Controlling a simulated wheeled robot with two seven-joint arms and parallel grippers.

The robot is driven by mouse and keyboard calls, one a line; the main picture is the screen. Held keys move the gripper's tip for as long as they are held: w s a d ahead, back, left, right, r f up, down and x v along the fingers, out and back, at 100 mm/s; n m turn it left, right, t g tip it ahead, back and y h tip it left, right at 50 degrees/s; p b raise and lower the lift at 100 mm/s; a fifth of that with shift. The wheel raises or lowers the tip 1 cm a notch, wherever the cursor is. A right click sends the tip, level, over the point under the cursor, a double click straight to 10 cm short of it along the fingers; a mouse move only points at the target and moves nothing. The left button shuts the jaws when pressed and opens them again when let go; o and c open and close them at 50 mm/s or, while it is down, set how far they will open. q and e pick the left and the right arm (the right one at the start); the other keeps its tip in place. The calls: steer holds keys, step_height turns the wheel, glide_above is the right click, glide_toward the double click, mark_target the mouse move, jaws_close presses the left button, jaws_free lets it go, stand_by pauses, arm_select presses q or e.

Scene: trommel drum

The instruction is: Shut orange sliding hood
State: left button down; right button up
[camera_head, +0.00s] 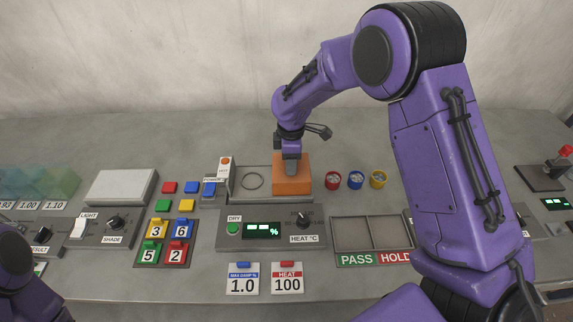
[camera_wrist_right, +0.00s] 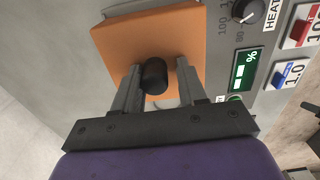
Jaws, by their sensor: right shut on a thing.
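The orange sliding hood (camera_head: 291,187) sits at the right end of a grey tray-like station (camera_head: 235,172), and the station's left part with a dark ring (camera_head: 253,181) is uncovered. My right gripper (camera_head: 291,168) reaches down onto the hood's top. In the right wrist view the fingers (camera_wrist_right: 157,80) stand on either side of a black knob (camera_wrist_right: 154,75) on the hood (camera_wrist_right: 150,35), and the gripper is shut on it. Of my left arm only a purple part shows at the lower left; its gripper is out of view.
A small post with an orange button (camera_head: 225,162) stands at the uncovered end of the station. A panel with a green display (camera_head: 263,230) and a heat knob (camera_head: 302,221) lies in front. Red, blue and yellow round cups (camera_head: 356,180) stand right of the hood.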

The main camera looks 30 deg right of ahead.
steer(key=shift+f, duration=0.2)
steer(key=shift+w+a+r+p, duration=0.1)
steer(key=shift+w+a+p, duration=0.2)
steer(key=shift+a, duration=0.1)
steer(key=shift+w+a+p, duration=0.35)
steer(key=shift+w+a, duration=0.05)
steer(key=shift+a, duration=0.35)
steer(key=shift+w+a+p, duration=0.35)
steer(key=shift+a, duration=0.45)
steer(key=shift+w+a+p, duration=0.35)
steer(key=shift+w+a, duration=0.05)
steer(key=shift+a, duration=0.35)
steer(key=shift+c, duration=0.4)
steer(key=shift+w+a+p, duration=0.2)
steer(key=shift+w+a, duration=0.2)
steer(key=shift+a, duration=0.45)
steer(key=shift+w+a+p, duration=0.25)
steer(key=shift+w+a, duration=0.1)
steer(key=shift+a, duration=0.5)
steer(key=shift+w+a+p, duration=0.2)
steer(key=shift+w+a, duration=0.2)
steer(key=shift+a, duration=0.45)
steer(key=shift+c, duration=0.2)
